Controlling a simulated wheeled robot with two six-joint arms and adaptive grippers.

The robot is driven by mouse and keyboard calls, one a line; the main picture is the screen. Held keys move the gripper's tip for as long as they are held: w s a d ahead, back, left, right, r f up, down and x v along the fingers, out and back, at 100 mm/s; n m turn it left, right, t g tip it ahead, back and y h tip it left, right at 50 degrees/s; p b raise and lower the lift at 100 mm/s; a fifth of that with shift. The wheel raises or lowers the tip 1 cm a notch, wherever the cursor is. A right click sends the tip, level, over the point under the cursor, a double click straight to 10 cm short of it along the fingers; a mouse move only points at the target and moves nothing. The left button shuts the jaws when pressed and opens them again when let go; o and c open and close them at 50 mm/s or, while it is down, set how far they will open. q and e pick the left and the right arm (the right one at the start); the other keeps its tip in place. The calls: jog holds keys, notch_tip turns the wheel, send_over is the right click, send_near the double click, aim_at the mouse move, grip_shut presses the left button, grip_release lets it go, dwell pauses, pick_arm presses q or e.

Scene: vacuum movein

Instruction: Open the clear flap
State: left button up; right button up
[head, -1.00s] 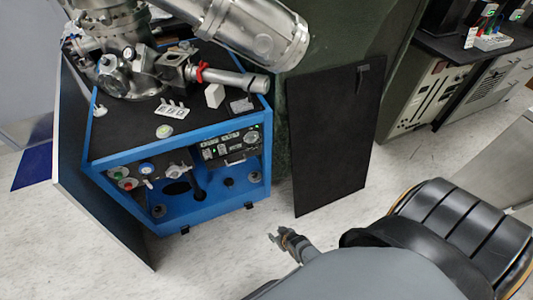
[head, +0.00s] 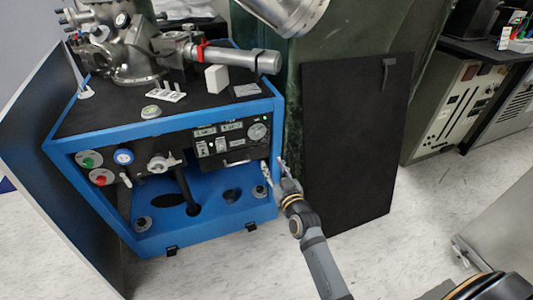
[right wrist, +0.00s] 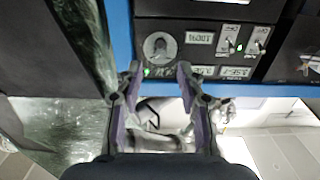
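The blue cart (head: 95,138) holds a black control panel (head: 215,152) with a round dial, labels, switches and small green lights. I cannot clearly make out a clear flap on it. A thin pale edge (head: 237,163) shows below the panel's switches. My right gripper (head: 268,170) is at the cart's right front post, just right of the panel. In the right wrist view the right gripper (right wrist: 158,82) has its fingers spread with nothing held. The panel's dial (right wrist: 160,46) shows just beyond and between the fingertips, with lettering upside down. My left gripper is out of view.
A dark upright board (head: 350,145) stands right of my right arm. A metal vacuum chamber (head: 115,45) and a pipe (head: 235,62) sit on the cart's top. A large tilted panel (head: 60,160) stands at the left. The floor (head: 215,275) in front is clear.

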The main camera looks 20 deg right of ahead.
aim_at(263, 147)
jog(key=w, duration=0.8)
jog(key=shift+w+a+f+b, duration=0.1)
jog(key=shift+w+a+b, duration=0.05)
jog(key=shift+w+b, duration=0.15)
jog(key=shift+s, duration=0.1)
grip_shut()
